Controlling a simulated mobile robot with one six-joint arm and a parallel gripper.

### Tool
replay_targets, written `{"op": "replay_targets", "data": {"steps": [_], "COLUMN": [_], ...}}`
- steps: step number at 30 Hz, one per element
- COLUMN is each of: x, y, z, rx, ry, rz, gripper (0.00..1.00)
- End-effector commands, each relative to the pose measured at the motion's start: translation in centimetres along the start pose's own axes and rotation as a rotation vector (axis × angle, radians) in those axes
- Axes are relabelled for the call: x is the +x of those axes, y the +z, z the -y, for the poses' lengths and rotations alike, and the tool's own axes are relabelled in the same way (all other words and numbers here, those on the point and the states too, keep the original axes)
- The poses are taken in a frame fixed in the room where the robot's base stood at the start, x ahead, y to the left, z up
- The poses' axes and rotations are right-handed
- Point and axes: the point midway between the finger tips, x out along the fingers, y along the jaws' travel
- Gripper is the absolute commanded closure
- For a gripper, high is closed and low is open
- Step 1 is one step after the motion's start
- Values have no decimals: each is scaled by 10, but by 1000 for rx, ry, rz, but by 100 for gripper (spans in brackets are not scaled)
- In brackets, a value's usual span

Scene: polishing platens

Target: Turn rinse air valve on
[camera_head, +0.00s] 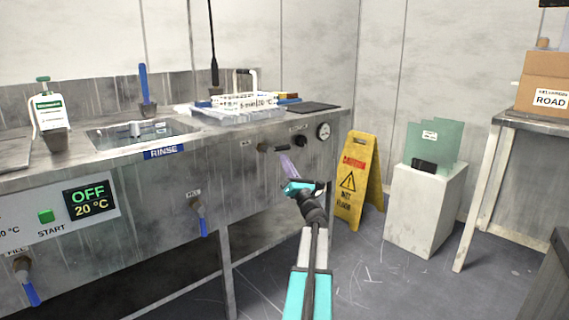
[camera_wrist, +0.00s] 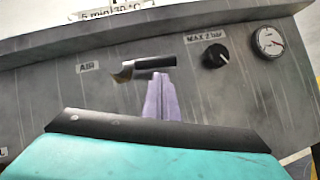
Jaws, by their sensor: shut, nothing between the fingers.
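The handle lies roughly level and points right in the wrist view. In the head view it is a small dark handle (camera_head: 282,148) right of the RINSE sign. My gripper (camera_head: 284,157) has its lilac fingers together with nothing between them. In the wrist view the fingertips (camera_wrist: 160,78) are just under the handle's middle; I cannot tell if they touch it.
A black knob (camera_wrist: 216,56) marked MAX 2 bar and a round gauge (camera_wrist: 269,41) are right of the valve. Fill taps with blue handles (camera_head: 202,225) hang on the panel. A yellow wet-floor sign (camera_head: 354,195) and white pedestal (camera_head: 415,215) stand right of my arm.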

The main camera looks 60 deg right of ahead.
Motion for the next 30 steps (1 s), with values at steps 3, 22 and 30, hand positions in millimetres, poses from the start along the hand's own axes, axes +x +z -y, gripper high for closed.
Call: {"op": "replay_targets", "data": {"steps": [3,22,30], "x": [-5,-33,-64], "y": [-8,-26,-25], "z": [2,8,11], "rx": [1,2,1], "ry": [1,0,0], "rz": [-1,-2,-2], "gripper": [100,100,100]}}
